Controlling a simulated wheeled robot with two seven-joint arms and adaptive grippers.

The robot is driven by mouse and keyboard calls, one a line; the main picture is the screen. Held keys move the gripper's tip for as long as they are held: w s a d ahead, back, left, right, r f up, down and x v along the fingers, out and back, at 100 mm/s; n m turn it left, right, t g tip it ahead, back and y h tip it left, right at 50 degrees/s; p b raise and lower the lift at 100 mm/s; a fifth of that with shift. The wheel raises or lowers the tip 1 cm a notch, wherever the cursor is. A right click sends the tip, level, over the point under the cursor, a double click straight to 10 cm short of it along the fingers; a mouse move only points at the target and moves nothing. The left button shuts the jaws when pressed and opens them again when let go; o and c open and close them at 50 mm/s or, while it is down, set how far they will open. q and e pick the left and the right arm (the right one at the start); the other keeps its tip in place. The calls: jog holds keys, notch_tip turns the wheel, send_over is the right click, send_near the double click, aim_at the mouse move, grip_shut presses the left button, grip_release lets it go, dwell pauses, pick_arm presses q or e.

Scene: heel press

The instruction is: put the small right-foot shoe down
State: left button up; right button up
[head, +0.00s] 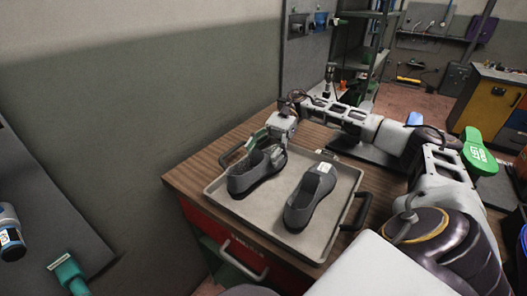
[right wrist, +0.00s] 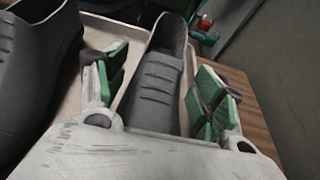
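Two dark grey shoes are on the grey tray (head: 330,222). The left one (head: 252,178) is at my right gripper (head: 268,146), which reaches down over its far end. In the right wrist view this shoe (right wrist: 155,85) lies between the green-padded fingers, its ridged upper near the palm and its opening farther off. The fingers are spread on either side with narrow gaps showing. The shoe appears to rest on the tray. The other shoe (head: 310,200) is to its right, apart, with a white label. My left gripper is not in view.
The tray has dark handles and sits on a wooden-topped red cabinet (head: 180,177). Bare tray shows in front of and right of the shoes. A wall is to the left. A dark surface with a green tool (head: 68,272) is at the lower left.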

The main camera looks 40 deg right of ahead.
jog(key=shift+o, duration=0.6)
jog(key=shift+r, duration=0.1)
jog(key=shift+d, duration=0.1)
jog(key=shift+v, duration=1.2)
jog(key=v, duration=0.6)
jog(key=shift+w+d, duration=0.15)
jog(key=shift+d+r, duration=0.15)
jog(key=shift+r, duration=0.05)
jog(key=shift+w+d+r, duration=0.1)
jog(key=shift+w+d, duration=0.05)
jog(key=shift+d, duration=0.15)
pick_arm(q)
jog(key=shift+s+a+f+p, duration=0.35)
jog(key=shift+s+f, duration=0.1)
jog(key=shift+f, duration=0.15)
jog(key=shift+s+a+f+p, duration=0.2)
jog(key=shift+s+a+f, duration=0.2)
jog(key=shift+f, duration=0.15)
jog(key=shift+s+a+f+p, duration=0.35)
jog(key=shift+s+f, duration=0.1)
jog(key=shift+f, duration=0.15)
pick_arm(e)
jog(key=shift+v, duration=1)
